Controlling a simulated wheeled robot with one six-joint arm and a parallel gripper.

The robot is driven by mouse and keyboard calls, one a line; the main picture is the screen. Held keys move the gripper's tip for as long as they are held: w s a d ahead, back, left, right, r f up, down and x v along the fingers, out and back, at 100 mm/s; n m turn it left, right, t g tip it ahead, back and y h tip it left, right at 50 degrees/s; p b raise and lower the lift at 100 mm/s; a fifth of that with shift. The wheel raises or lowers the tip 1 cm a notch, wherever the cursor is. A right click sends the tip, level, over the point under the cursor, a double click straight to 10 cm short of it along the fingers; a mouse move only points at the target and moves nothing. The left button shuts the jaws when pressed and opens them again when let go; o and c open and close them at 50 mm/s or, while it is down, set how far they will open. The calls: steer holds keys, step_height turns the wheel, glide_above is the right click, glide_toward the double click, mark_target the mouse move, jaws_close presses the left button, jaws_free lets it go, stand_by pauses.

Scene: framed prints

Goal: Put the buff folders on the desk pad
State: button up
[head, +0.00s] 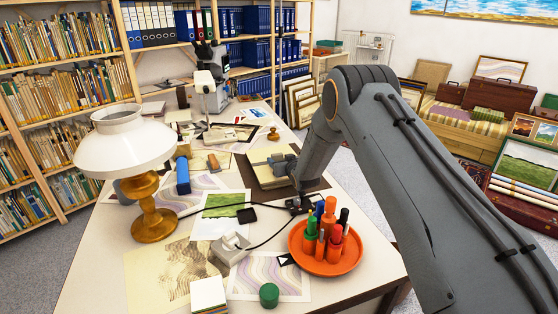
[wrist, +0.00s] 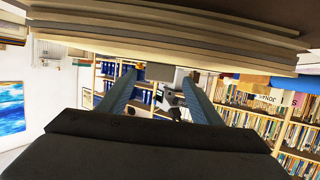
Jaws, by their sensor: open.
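The buff folders (head: 262,172) lie in a flat stack on the dark brown desk pad (head: 318,184), towards the far right part of the desk. In the wrist view, the stacked edges of the folders (wrist: 160,38) fill the top. My gripper (head: 283,164) is low at the right side of the stack, partly hiding it. In the wrist view, my gripper (wrist: 159,73) has its two fingers apart, with the tips close to the folder edges. I cannot tell whether they touch the folders.
A white lamp (head: 128,142) stands on the left of the desk. An orange tray (head: 330,267) with several markers is at the front right, near my arm. A dark cable (head: 270,238) and loose prints lie between. A microscope (head: 208,88) stands at the back.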

steer(key=shift+v, duration=2.35)
steer(key=s+d+r+m+g+h+p, duration=0.1)
steer(key=s+d+r+g+h, duration=0.15)
steer(key=s+d+r, duration=0.45)
steer(key=s+d+r+m+g+h+p, duration=0.15)
steer(key=s+d+r+g, duration=0.25)
steer(key=s+d, duration=0.65)
steer(key=s+d+f+m+g+h+b, duration=0.1)
steer(key=s+d+g+b, duration=0.2)
steer(key=s, duration=1.3)
steer(key=s+d+f+m+g+h, duration=0.1)
steer(key=s+d+g, duration=0.25)
steer(key=s, duration=1.15)
step_height(320, 180, up, 14)
steer(key=s+t+p, duration=0.1)
steer(key=p, duration=1.2)
steer(key=shift+s+d+r+t+p, duration=0.15)
steer(key=shift+s+d+t+p, duration=0.2)
steer(key=shift+d+t, duration=0.1)
